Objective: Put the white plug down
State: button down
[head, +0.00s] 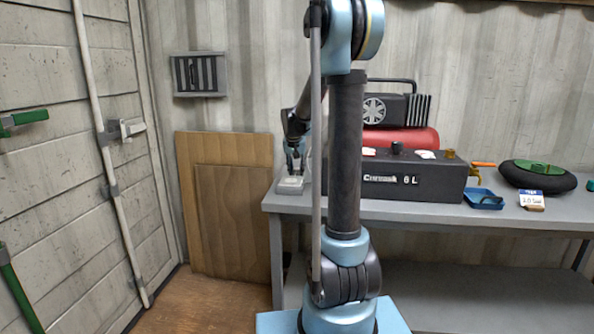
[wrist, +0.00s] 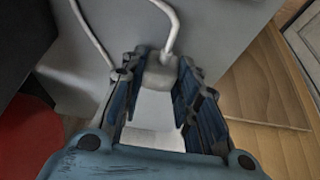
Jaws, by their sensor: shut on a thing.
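My gripper (head: 295,165) points down over the left end of the grey workbench (head: 284,205). In the wrist view the fingers of my gripper (wrist: 160,82) are shut on the white plug (wrist: 155,108), one on each side. A white cable (wrist: 174,28) rises from the plug's grey end and bends away. In the head view a small pale block (head: 290,185) sits at the bench's left end, right below my fingertips. I cannot tell there whether it is the plug, or whether the plug touches the bench top.
A blue tray (head: 484,199), a price card (head: 531,199) and a black round item (head: 538,176) lie further right. Brown boards (head: 222,215) lean left of the bench.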

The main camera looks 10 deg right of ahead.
jog(key=shift+f, duration=0.25)
jog(key=c, duration=1.2)
grip_release()
jog(key=shift+r, duration=0.1)
jog(key=shift+r, duration=0.2)
jog(key=v, duration=1.2)
